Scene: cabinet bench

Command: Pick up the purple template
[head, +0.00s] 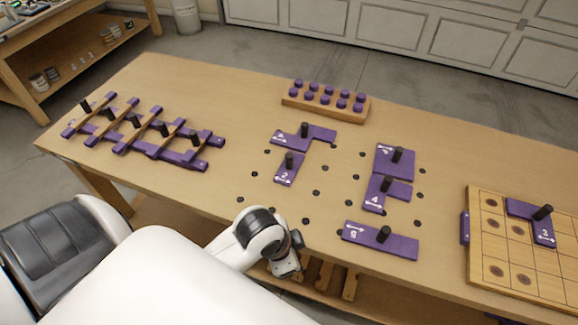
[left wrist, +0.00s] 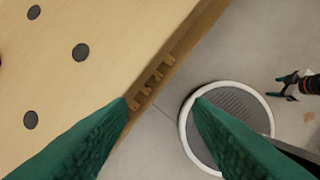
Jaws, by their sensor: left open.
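Several flat purple templates with black knobs and white markings lie on the wooden bench. A long one (head: 362,234) lies near the front edge. Two touching or nearly touching ones (head: 385,157) (head: 400,189) lie behind it. An angled one (head: 320,134) and a small one (head: 283,177) lie further left. Another (head: 522,208) lies on the squared board at the right. My left gripper (left wrist: 162,99) is open and empty in the left wrist view, over the bench edge and floor; no template shows between its fingers. My right gripper seems to show small at the right edge there.
A purple-and-wood lattice (head: 150,128) stands at the bench's left. A peg block (head: 326,103) with purple pegs is at the back. The squared board (head: 480,255) fills the right end. Dark round holes dot the bench (head: 225,130) middle.

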